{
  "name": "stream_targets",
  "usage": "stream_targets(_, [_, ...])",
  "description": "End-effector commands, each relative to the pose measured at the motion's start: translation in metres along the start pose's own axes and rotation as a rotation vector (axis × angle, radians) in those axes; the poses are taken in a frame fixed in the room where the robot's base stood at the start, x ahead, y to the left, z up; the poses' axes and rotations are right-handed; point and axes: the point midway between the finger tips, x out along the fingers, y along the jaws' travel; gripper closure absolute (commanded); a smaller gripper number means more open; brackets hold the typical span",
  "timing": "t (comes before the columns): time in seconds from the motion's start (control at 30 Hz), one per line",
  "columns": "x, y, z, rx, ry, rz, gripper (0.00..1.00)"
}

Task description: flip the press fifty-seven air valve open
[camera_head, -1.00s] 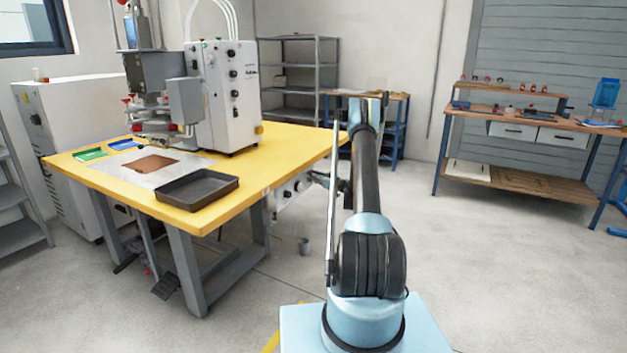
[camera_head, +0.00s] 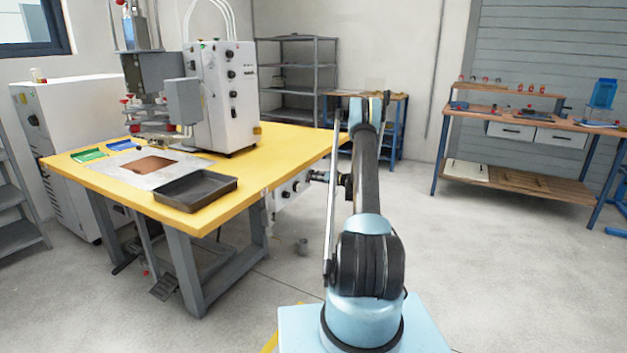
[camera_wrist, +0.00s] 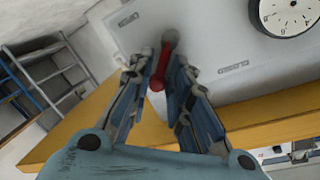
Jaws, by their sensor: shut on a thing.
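The air valve shows in the wrist view as a red lever (camera_wrist: 160,70) with a grey pivot end at its top, on a pale panel (camera_wrist: 205,40). The lever slants down and slightly left in that picture. My gripper (camera_wrist: 163,63) has its two fingers on either side of the lever and is shut on it. The fingers hide part of the lever's sides. In the head view my gripper (camera_head: 318,176) reaches left to the white panel (camera_head: 288,193) under the table edge. The lever is too small to make out there.
A round gauge (camera_wrist: 287,12) is on the panel beside the valve. The yellow tabletop (camera_head: 285,150) overhangs the panel, with a dark tray (camera_head: 196,190) and the press (camera_head: 160,85) on it. Open floor (camera_head: 500,260) lies to the right.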

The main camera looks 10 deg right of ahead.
Motion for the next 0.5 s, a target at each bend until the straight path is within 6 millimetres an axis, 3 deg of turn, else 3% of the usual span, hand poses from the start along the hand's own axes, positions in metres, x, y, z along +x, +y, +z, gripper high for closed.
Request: stream_targets(0.5, [0.004, 0.02, 0.0, 0.477, -0.091, 0.001, 1.0])
